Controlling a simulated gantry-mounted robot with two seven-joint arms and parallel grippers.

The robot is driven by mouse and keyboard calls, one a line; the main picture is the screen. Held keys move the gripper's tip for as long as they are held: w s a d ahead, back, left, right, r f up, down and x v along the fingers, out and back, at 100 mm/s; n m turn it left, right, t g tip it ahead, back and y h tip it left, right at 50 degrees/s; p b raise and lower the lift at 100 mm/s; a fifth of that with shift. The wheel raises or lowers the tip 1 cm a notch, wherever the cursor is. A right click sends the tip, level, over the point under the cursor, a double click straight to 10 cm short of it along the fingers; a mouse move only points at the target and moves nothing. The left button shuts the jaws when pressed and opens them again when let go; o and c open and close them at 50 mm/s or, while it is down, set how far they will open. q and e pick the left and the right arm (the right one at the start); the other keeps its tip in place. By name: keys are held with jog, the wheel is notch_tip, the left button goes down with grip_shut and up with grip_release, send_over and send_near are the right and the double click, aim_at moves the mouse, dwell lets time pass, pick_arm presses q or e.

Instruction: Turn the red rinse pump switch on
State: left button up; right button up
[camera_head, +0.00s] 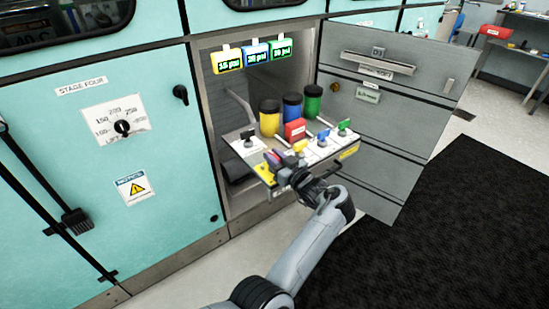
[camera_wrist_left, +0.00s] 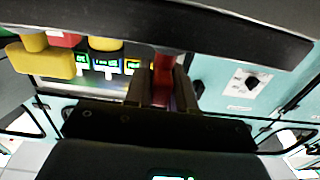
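A pulled-out drawer tray (camera_head: 240,148) carries a row of switches with coloured handles. The red switch handle (camera_wrist_left: 163,78) stands between the two fingers of my left gripper (camera_wrist_left: 162,92) in the left wrist view, filling the gap between them. In the head view my left gripper (camera_head: 276,160) is at the tray's front left corner, and its fingers and wrist largely hide the red switch. The yellow (camera_head: 300,147), blue (camera_head: 322,139) and green (camera_head: 344,126) switches stand to its right; a black switch (camera_head: 248,136) is behind it. My right gripper is not in view.
Lit pressure displays (camera_head: 255,54) hang above. An open grey door (camera_head: 390,110) bounds the right side.

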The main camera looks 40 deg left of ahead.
aim_at(280, 160)
pick_arm(q)
jog(key=shift+o, duration=1.4)
jog(key=shift+a, duration=0.1)
jog(key=p+v, duration=0.2)
jog(key=v, duration=0.5)
jog(key=shift+r, duration=0.15)
jog(key=shift+p+v, duration=1.95)
jog(key=shift+p, duration=0.55)
jog(key=shift+w, duration=0.1)
